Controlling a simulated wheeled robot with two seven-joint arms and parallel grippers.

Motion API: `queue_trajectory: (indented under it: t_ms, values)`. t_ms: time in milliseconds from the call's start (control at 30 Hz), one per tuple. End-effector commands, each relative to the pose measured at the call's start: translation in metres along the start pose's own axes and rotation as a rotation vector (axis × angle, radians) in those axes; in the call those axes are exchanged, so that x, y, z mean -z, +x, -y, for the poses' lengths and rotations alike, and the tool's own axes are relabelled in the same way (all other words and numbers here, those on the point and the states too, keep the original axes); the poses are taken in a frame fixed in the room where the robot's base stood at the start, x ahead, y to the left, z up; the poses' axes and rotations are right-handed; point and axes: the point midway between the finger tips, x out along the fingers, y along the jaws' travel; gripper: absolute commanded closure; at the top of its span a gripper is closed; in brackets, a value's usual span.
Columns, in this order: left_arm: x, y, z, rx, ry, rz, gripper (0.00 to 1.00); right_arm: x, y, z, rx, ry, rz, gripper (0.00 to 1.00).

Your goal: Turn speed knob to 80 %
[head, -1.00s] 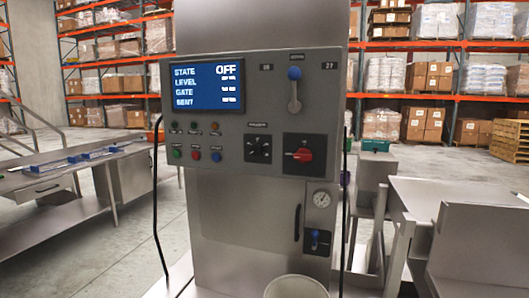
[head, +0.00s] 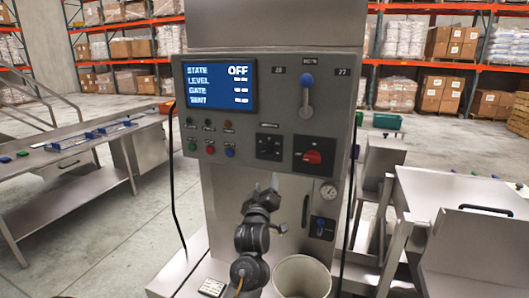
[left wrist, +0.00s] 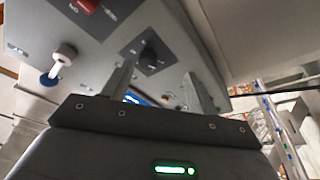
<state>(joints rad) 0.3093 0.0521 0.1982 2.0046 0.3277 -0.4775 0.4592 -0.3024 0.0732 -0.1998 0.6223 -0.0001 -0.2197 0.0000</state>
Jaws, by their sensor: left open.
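The black speed knob (head: 269,147) sits on a dark square plate on the grey control panel, left of the red rotary switch. In the left wrist view the knob (left wrist: 150,60) shows just beyond the fingertips. My left gripper (head: 263,188) is in front of the cabinet below the panel, pointing up toward the knob. In the left wrist view the gripper (left wrist: 160,70) is open, with nothing between its fingers; the knob appears apart from them. The knob's pointer and scale are too small to read. My right gripper is out of view.
The display (head: 218,85) reads STATE OFF. Close to the knob are the red rotary switch (head: 313,157), the lever (head: 307,95) and several coloured buttons (head: 211,150). A pale bucket (head: 302,277) stands below. Steel tables stand on both sides.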

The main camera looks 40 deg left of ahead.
Motion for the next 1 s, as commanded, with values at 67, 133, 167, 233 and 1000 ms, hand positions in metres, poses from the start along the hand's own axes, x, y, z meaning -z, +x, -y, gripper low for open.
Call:
queue_trajectory:
  t_ms: [67,133,167,233,1000]
  values:
    - [0.025,0.001,-0.011,-0.010,-0.034,-0.042,0.42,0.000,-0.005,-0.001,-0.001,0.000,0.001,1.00]
    - [0.035,0.001,-0.014,-0.014,-0.050,-0.060,0.42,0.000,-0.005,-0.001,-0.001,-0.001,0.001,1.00]
    - [0.037,0.000,-0.015,-0.014,-0.054,-0.064,0.42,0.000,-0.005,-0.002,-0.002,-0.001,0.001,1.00]
    - [0.039,0.000,-0.015,-0.015,-0.057,-0.068,0.42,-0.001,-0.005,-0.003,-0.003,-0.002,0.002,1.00]
    - [0.045,0.102,-0.018,-0.016,-0.052,-0.065,0.42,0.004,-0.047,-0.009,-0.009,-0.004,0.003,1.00]
